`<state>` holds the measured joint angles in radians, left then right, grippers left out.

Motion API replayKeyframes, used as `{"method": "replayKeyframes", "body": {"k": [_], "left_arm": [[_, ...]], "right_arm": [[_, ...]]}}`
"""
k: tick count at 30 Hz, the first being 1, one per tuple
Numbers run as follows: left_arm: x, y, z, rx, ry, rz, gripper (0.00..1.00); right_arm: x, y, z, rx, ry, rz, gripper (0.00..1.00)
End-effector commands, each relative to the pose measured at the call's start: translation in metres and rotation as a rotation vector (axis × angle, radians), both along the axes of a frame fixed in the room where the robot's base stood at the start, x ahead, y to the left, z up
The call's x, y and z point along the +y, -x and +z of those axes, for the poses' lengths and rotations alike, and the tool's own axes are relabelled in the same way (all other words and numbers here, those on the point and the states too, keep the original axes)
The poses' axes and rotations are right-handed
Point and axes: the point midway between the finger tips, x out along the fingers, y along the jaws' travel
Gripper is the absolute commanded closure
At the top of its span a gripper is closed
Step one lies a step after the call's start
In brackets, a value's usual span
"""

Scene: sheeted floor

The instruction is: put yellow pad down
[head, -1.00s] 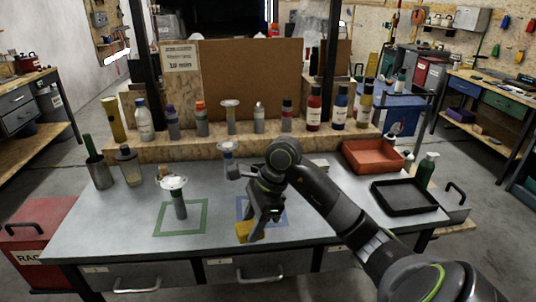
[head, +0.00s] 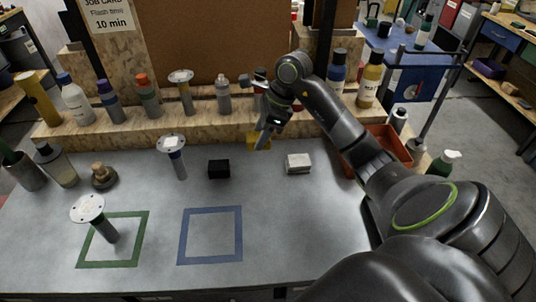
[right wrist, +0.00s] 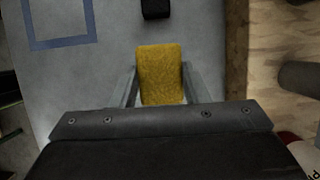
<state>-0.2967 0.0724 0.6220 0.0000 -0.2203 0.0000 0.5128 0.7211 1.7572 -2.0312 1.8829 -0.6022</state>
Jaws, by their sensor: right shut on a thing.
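The yellow pad (head: 256,142) is held by my right gripper (head: 265,132) above the back part of the grey table, near the wooden shelf. In the right wrist view the yellow pad (right wrist: 160,72) sits between the two fingers, which are shut on its sides. The arm and gripper partly cover it in the head view. A black block (head: 219,169) lies on the table left of and nearer than the pad; it also shows in the right wrist view (right wrist: 155,9). A pale block (head: 298,163) lies to the right. My left gripper is not in view.
A blue square outline (head: 182,236) is empty. A green square outline (head: 142,235) has a flanged part (head: 90,209) standing in it. Another flanged part (head: 174,150) stands behind. Bottles line the wooden shelf (head: 130,138). A red tray (head: 388,140) is at right, partly behind my arm.

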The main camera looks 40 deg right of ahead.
Motion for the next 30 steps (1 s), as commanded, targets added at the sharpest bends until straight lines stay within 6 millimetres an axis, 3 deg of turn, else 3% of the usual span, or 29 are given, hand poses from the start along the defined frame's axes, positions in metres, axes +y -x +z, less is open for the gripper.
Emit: {"method": "replayKeyframes", "body": {"k": [9,21,30], "left_arm": [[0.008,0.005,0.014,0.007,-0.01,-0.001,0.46],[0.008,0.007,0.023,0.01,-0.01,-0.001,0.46],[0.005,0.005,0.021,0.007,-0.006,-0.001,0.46]], "right_arm": [[0.001,0.001,-0.052,0.006,-0.003,-0.003,0.77],[0.001,0.001,-0.095,0.006,-0.003,-0.003,0.77],[0.0,0.0,-0.1,0.001,0.001,-0.001,0.77]]}}
